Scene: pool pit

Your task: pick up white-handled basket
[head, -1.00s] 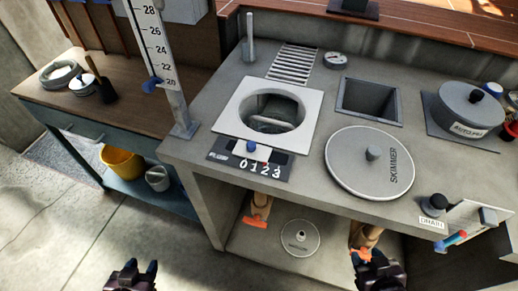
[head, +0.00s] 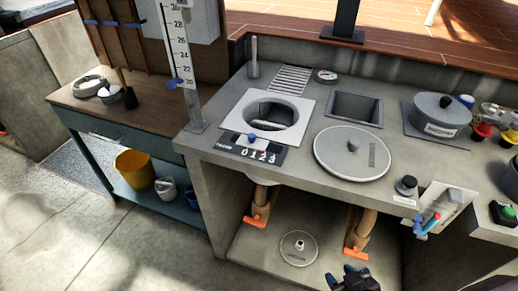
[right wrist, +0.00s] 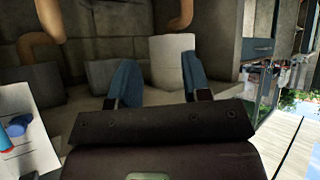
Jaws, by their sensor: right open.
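A round opening in a white square frame (head: 240,120) sits in the grey counter in the head view. Inside it shows a dark grey shape with a pale curved strip, which looks like the basket (head: 272,125); its handle is hard to make out. My right gripper (head: 354,272) is at the bottom edge of the head view, in front of the counter, below and to the right of the opening. In the right wrist view its blue fingers (right wrist: 157,70) stand apart with nothing held between them. My left gripper is out of view.
A round skimmer lid (head: 335,165) lies on the counter right of the opening. A grey pot (head: 440,115) stands farther right. Orange-handled pipes (head: 258,205) and a disc (head: 299,248) are under the counter. A side bench (head: 70,105) holds a yellow bucket (head: 135,168) below.

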